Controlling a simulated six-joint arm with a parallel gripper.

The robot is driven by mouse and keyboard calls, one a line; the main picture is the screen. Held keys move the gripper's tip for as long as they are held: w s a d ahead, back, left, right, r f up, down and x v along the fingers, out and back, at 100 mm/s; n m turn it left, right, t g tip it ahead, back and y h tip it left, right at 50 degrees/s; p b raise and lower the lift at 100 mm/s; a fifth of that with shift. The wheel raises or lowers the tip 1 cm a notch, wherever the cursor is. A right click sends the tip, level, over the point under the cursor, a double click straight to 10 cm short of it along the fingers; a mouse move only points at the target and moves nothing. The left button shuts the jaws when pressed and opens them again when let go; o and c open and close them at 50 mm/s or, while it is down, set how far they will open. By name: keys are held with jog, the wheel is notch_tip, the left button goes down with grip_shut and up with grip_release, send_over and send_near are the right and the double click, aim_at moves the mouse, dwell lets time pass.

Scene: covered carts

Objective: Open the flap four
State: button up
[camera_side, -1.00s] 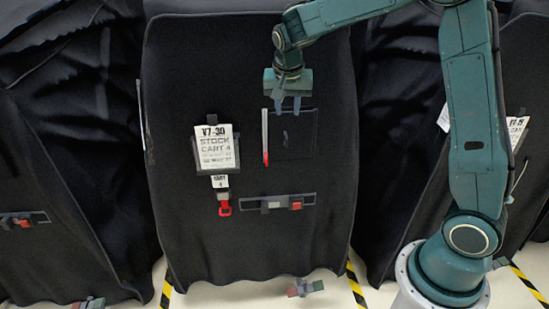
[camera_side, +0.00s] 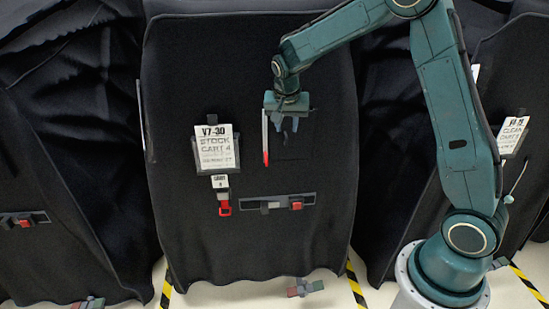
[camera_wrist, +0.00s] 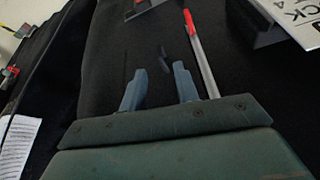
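The cart cover marked STOCK CART 4 (camera_side: 250,240) is black cloth. A dark flap (camera_side: 302,150) lies against its upper middle, partly hidden by my gripper. A silver strip with a red lower end (camera_side: 265,140) runs along the flap's left side; it also shows in the wrist view (camera_wrist: 200,55). My gripper (camera_side: 286,126) points down in front of the flap. In the wrist view its fingers (camera_wrist: 159,76) are apart with nothing gripped. A small dark tab (camera_wrist: 163,55) shows just beyond and between the fingertips. I cannot tell whether they touch the cloth.
A white sign (camera_side: 216,148) hangs left of the flap, with a red pull (camera_side: 225,208) below it. A grey latch bar with a red button (camera_side: 278,203) sits lower down. Other covered carts stand at both sides. Yellow-black tape (camera_side: 356,283) marks the floor.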

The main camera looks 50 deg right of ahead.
aim_at(287, 137)
jog(key=shift+x, duration=3.45)
grip_shut()
